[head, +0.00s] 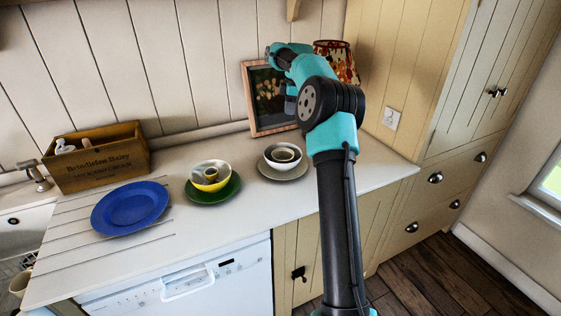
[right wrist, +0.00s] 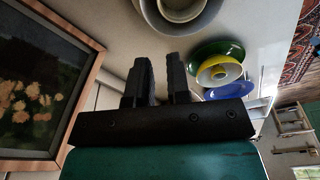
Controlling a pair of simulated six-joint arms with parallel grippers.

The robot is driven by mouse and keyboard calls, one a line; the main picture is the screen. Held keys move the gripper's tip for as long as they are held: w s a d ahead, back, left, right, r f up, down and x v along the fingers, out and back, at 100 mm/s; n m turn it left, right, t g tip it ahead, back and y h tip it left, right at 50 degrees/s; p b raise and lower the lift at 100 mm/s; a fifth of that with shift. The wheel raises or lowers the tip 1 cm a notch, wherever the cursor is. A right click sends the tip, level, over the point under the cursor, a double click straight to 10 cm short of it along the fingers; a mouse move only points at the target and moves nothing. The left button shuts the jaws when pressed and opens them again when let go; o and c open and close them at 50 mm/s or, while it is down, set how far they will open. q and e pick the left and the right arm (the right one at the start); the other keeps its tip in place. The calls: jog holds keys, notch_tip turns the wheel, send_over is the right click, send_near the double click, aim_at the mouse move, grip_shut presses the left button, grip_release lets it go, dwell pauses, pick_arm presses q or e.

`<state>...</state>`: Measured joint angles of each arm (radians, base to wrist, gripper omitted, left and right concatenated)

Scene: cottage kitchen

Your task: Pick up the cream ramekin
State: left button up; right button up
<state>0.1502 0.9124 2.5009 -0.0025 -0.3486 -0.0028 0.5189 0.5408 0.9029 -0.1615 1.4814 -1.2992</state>
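Two small ramekins show in the head view. One ramekin (head: 211,174) sits inside a yellow bowl (head: 211,185) with a pale inside, on a green plate (head: 190,198). The other ramekin (head: 284,155) sits inside a white bowl (head: 273,164) on a grey plate (head: 292,174). I cannot tell for sure which is the cream one. My right gripper (head: 290,98) is above the back of the counter, in front of the picture frame and apart from both ramekins. In the right wrist view its fingers (right wrist: 161,84) are parted with nothing between them. My left gripper is out of view.
A blue plate (head: 130,207) lies on the counter to the left, near a wooden crate (head: 98,160). A framed picture (head: 257,125) leans on the back wall, with a patterned lampshade (head: 337,58) beside it. Bare worktop lies in front of the bowls.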

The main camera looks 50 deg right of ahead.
jog(key=shift+f, duration=0.1)
send_over(282, 151)
jog(key=f, duration=1.2)
jog(key=shift+s+d, duration=0.35)
jog(key=shift+s, duration=0.05)
jog(key=shift+w+a+f, duration=0.1)
jog(key=shift+w+f, duration=0.05)
jog(key=shift+f, duration=1.15)
jog(key=shift+w+a+f, duration=0.1)
jog(key=shift+f, duration=1.15)
jog(key=shift+c, duration=0.5)
grip_shut()
